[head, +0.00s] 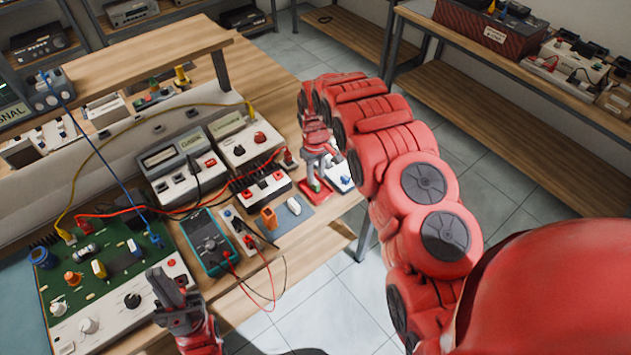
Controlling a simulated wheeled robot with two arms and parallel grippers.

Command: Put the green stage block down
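The green stage block (315,186) shows as a small patch of green at the tips of my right gripper (315,179). That gripper points down over the red pad (325,192) near the bench's right edge and appears shut on the block, whose upper part is hidden by the fingers. I cannot tell whether the block touches the pad. My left gripper (172,290) is at the lower left, beside the green circuit board (110,275). Its fingers point up and away, with no object visible in them; their gap is unclear.
A teal multimeter (206,243), meters and loose cables crowd the wooden bench. A shelf (510,110) stands at right across open tiled floor.

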